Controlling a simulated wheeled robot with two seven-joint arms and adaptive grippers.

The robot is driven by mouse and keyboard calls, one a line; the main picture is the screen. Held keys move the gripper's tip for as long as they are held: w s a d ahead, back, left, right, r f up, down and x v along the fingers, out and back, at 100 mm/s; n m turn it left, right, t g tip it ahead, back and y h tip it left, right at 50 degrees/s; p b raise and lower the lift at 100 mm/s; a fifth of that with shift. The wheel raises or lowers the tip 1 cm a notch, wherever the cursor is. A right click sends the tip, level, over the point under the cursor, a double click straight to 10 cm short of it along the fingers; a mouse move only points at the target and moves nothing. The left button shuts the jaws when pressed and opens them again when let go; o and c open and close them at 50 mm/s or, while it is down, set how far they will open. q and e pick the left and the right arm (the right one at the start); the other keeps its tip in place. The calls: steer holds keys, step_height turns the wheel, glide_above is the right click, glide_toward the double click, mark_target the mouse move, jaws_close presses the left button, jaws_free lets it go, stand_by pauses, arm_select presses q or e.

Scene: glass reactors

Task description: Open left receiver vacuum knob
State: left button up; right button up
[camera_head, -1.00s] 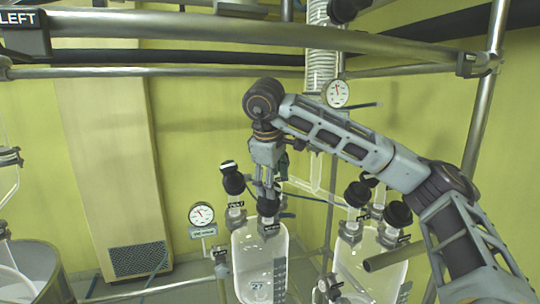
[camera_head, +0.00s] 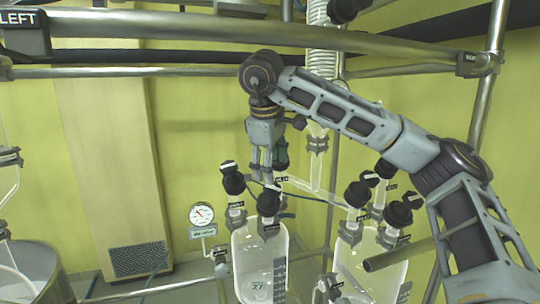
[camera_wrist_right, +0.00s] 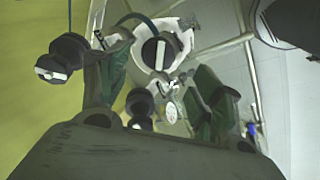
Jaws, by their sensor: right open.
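The left receiver (camera_head: 260,262) is a clear vessel marked 27, with two black knobs on top. One knob (camera_head: 233,180) is at its left; the other knob (camera_head: 268,203) is at its right. The small labels are too blurred to tell which one is vacuum. My right gripper (camera_head: 268,170) points down above the right-hand knob, open and apart from it. In the right wrist view, a black knob with a white-edged handle (camera_wrist_right: 153,53) shows beyond and between the open fingers. Another black knob (camera_wrist_right: 65,60) is at the left. My left gripper is not in view.
A second receiver (camera_head: 370,270) with several black knobs stands to the right. A pressure gauge (camera_head: 201,215) is at the left. A metal rail (camera_head: 210,33) runs across above my arm, and a post (camera_head: 488,90) stands at the right.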

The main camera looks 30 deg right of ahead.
steer(key=shift+v, duration=1.4)
